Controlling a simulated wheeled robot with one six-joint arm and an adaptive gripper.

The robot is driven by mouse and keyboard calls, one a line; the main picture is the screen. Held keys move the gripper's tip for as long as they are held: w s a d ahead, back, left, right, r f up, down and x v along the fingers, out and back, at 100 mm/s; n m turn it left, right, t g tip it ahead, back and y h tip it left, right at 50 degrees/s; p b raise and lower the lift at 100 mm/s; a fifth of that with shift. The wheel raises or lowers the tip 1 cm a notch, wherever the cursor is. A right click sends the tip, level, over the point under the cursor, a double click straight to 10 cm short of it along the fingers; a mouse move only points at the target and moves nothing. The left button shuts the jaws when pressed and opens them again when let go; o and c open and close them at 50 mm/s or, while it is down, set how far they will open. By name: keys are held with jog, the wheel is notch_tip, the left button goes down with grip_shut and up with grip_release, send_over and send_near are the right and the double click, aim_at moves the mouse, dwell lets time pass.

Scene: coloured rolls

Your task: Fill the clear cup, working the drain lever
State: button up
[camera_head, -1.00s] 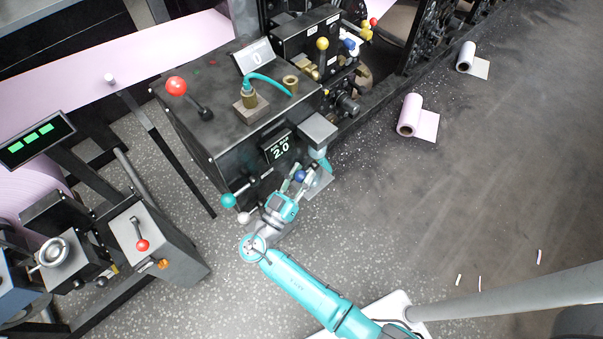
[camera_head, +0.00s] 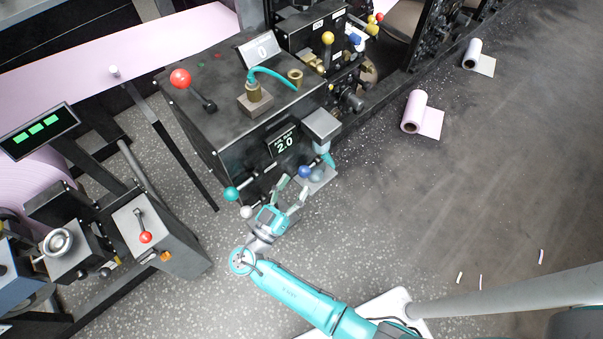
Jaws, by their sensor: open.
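My gripper (camera_head: 295,187) is open and empty, in front of the black machine, its fingers pointing up and right. A lever with a blue knob (camera_head: 304,171) sticks out of the machine front, just beyond the fingertips and apart from them. Right behind this knob, a small bluish see-through shape, seemingly the clear cup (camera_head: 318,174), stands on a grey plate (camera_head: 325,183) below the grey spout block (camera_head: 321,124). The knob partly hides it, and its fill level cannot be told. Levers with a teal knob (camera_head: 231,194) and a white knob (camera_head: 246,212) are left of my gripper.
The machine display (camera_head: 284,142) reads 2.0; the top display (camera_head: 262,51) reads 0. A red-knobbed lever (camera_head: 180,79) is on top. A console (camera_head: 158,237) stands left. The floor at right is mostly clear.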

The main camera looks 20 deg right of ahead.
aim_at(304, 171)
jog(key=v, duration=0.6)
jog(key=shift+s, duration=0.2)
jog(key=shift+a, duration=0.1)
dwell(1.1)
jog(key=w+d+r+n, duration=0.1)
jog(key=w+d+n, duration=0.1)
jog(key=n, duration=0.6)
jog(key=w+d+r+n+g+y, duration=0.1)
jog(key=d+n, duration=0.3)
jog(key=n, duration=0.5)
jog(key=w+d+r+n+g+y, duration=0.1)
jog(key=w+d+n, duration=0.2)
jog(key=n, duration=0.6)
jog(key=shift+d, duration=0.15)
jog(key=shift+c, duration=0.2)
